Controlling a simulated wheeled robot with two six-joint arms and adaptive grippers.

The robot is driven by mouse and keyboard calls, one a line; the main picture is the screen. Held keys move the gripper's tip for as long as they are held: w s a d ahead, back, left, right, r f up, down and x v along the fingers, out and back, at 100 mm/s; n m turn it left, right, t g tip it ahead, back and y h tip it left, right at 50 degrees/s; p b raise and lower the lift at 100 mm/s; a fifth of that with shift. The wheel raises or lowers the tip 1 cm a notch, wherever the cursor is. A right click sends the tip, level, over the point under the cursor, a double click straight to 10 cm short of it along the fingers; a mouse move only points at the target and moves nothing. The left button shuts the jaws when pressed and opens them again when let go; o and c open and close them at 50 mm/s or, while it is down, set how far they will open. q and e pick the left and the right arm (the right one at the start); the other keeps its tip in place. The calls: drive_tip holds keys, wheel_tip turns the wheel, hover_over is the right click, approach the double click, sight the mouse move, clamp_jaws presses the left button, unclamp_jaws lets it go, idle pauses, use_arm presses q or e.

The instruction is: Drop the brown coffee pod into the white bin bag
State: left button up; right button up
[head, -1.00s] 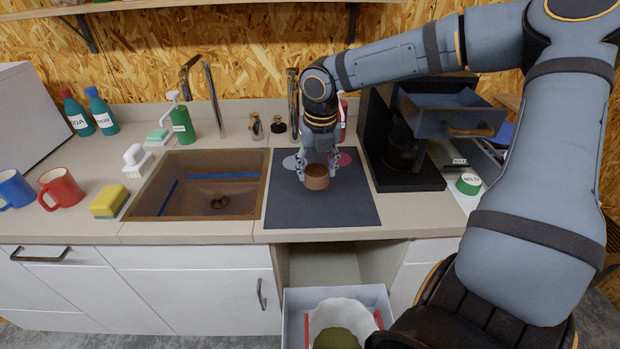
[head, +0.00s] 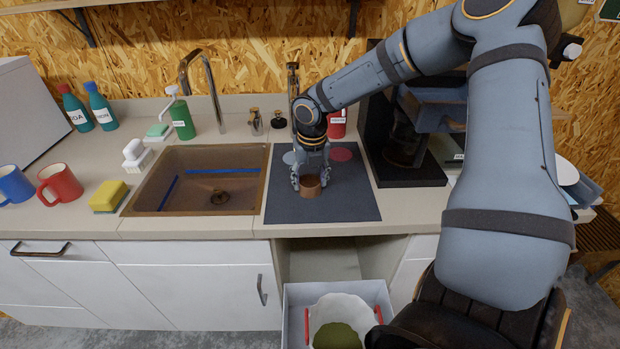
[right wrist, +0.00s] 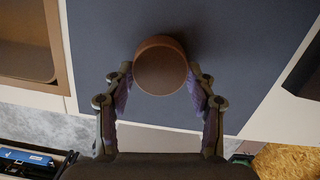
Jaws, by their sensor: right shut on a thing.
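The brown coffee pod (head: 310,187) is between the fingers of my right gripper (head: 311,180), over the dark mat on the counter. In the right wrist view the pod (right wrist: 160,66) sits at the fingertips (right wrist: 160,82), its round face toward the camera. I cannot tell whether the pod touches the mat. The white bin bag (head: 341,303) lines a bin with red handles in the pulled-out drawer below the counter. Something dark green lies in the bag. My left gripper is not in view.
The dark mat (head: 349,203) lies right of the brown sink (head: 200,180). A coffee machine (head: 407,177) stands to the right of the mat. The open drawer (head: 293,299) sticks out below. Mugs (head: 60,184), a yellow sponge (head: 109,196) and bottles are at left.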

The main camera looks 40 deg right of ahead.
drive_tip(key=o, duration=0.9)
drive_tip(key=shift+f, duration=0.1)
drive_tip(key=shift+o, duration=0.2)
